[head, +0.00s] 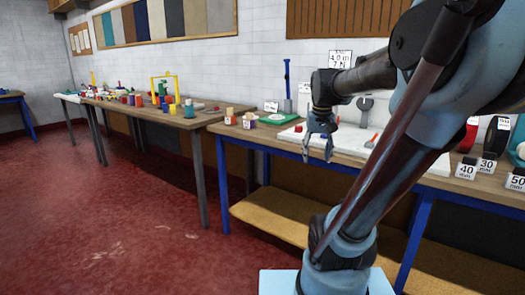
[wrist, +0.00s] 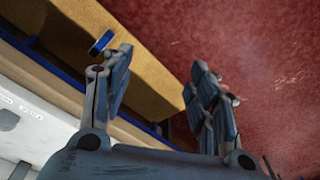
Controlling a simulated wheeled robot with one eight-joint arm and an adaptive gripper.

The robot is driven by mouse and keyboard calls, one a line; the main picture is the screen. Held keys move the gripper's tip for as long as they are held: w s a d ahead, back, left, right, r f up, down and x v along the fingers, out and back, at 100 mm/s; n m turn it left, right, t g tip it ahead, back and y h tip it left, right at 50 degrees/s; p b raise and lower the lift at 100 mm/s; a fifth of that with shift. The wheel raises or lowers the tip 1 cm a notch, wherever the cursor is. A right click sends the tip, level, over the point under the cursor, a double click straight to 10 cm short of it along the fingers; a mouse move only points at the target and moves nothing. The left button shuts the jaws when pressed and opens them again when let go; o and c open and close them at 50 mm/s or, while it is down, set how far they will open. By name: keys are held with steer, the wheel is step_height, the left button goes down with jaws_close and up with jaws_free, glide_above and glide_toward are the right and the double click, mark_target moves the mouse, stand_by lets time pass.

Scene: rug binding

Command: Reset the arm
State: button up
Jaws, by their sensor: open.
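My gripper (head: 317,157) hangs from my arm in the head view, with its fingers pointing down near the front edge of the blue-legged workbench (head: 262,136). In the wrist view my gripper (wrist: 161,66) has its two fingers wide apart with nothing between them. Behind the fingers lie the bench's lower wooden shelf and the red floor. The arm crosses the right half of the head view and hides part of the bench.
A white board (head: 352,136) lies on the bench behind my gripper. Number cards, including one marked 40 (head: 466,169), stand at right. A longer table (head: 142,110) stands left. The red floor (head: 110,220) is clear.

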steer(key=s+f, duration=1.4)
steer(key=f, duration=0.1)
steer(key=shift+s+f+t, duration=0.15)
steer(key=shift+f+t, duration=0.15)
steer(key=shift+f, duration=0.05)
